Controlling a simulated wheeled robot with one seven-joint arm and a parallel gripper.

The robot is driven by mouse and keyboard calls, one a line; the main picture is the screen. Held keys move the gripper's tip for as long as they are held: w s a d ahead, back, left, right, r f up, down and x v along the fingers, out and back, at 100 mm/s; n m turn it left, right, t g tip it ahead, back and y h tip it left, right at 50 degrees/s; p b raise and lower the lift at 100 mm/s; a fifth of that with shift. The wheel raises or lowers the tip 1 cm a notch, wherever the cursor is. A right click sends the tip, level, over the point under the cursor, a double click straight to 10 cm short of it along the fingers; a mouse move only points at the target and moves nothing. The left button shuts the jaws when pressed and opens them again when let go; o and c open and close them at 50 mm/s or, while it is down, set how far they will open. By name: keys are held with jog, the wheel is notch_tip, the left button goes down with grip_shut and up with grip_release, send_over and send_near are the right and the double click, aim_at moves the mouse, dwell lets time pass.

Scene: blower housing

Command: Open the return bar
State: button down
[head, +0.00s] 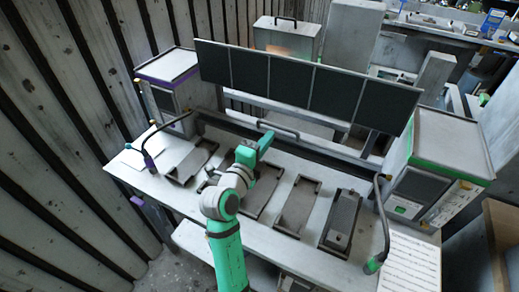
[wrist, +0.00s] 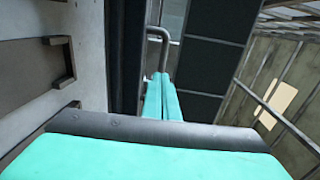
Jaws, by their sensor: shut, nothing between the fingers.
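A grey bar handle (head: 279,130) with bent ends, likely the return bar, is at the back of the bench, below the row of dark panels. In the wrist view the grey bar (wrist: 162,36) shows just beyond my fingertips, one bent end visible and its lower part hidden behind the fingers. My gripper (head: 268,138) is right at the bar, in front of it. In the wrist view its two teal fingers (wrist: 161,78) are together with nothing between them. I cannot tell whether the fingertips touch the bar.
Several grey trays (head: 297,205) lie on the white bench (head: 120,172). Curved grey arms stand at the left (head: 165,128) and right (head: 384,215). Boxy machines flank the bench, left (head: 170,75) and right (head: 425,185). The dark panel row (head: 305,88) hangs above the back edge.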

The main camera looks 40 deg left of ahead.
jog(key=shift+x, duration=1.6)
jog(key=shift+w+a+r, duration=0.2)
jog(key=shift+w+r, duration=0.1)
jog(key=shift+w, duration=0.5)
jog(key=shift+w+a+r, duration=0.2)
jog(key=shift+w+r, duration=0.1)
jog(key=shift+w, duration=0.45)
send_near(276, 125)
jog(key=s+d+r, duration=0.1)
jog(key=s+r, duration=0.3)
jog(key=shift+r, duration=0.2)
jog(key=shift+w+d, duration=0.1)
